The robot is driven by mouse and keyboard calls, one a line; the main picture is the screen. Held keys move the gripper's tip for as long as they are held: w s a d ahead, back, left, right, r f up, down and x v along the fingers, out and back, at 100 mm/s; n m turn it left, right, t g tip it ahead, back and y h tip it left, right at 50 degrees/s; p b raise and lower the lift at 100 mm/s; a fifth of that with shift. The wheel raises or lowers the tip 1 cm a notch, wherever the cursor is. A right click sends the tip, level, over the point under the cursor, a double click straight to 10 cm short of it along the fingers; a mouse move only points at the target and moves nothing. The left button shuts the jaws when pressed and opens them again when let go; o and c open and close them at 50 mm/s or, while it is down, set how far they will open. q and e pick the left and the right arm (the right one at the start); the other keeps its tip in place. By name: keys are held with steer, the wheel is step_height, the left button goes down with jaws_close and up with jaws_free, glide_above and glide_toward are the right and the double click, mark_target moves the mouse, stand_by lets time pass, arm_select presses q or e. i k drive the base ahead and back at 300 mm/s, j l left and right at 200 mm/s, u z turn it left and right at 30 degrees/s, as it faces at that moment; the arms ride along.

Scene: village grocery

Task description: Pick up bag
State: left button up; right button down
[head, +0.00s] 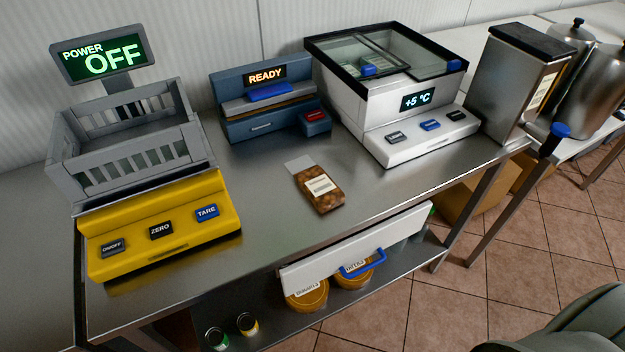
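The bag (317,187) is a small clear packet with brown contents and a white label. It lies flat on the steel table (255,190) in the head view, near the middle of the table top. Its clear, empty end points toward the back left. Nothing touches the bag apart from the table. Neither of my grippers shows in this view.
A yellow scale (165,245) with a grey crate (130,145) stands left. A blue sealer (265,115) reading READY is behind the bag. A white cooler (400,125) reading +5 °C stands right. A white drawer front (350,250) is below. Table around the bag is clear.

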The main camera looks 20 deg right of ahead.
mark_target(324, 194)
steer(key=i+l+u, duration=0.1)
steer(key=l, duration=0.35)
steer(key=i+l+u, duration=0.1)
steer(key=l, duration=0.85)
steer(key=i+u, duration=0.05)
